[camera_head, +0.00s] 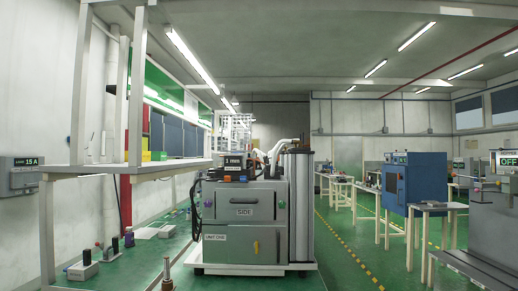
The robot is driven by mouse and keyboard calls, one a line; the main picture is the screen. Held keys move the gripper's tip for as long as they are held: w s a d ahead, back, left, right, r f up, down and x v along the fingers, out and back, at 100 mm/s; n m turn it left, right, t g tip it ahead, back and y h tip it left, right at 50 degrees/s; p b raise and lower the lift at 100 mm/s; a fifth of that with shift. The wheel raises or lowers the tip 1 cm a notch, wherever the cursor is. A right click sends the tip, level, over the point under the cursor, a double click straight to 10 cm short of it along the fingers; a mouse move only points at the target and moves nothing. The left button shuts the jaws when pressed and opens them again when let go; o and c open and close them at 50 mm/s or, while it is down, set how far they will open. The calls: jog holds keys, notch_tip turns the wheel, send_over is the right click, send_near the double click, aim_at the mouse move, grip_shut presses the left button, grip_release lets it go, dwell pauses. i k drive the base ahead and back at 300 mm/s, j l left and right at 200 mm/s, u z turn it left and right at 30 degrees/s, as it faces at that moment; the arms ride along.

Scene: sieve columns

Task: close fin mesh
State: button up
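I cannot make out for certain which part is the fin mesh. A grey cabinet (244,226) on a white base stands in the middle, with a "SIDE" label on its upper front and a second label on its lower front. Both fronts look shut. A tall ribbed metal column (298,205) stands upright at the cabinet's right side. A small black display (233,161) and orange and black parts sit on the cabinet top. Green, purple and yellow handles show on its fronts. My gripper is not in view.
A white shelf frame (135,172) stands close on the left. Small posts and blocks (83,267) are on the floor there. A blue machine (398,178), white tables and a grey machine (483,225) are on the right. Green floor (335,245) with a yellow dashed line is clear between.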

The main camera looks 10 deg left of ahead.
aim_at(246, 132)
jog(key=i+l+z, duration=0.2)
jog(key=z, duration=0.25)
jog(key=i+z, duration=0.45)
jog(key=i, duration=4.15)
jog(key=i+u, duration=0.35)
jog(key=i+l+u, duration=0.1)
jog(key=i+u, duration=0.15)
jog(key=u, duration=0.15)
jog(key=i+l+u, duration=0.2)
jog(key=u, duration=0.15)
jog(key=i+u, duration=0.1)
jog(key=u, duration=3.3)
jog(key=l+u, duration=0.1)
jog(key=l, duration=0.4)
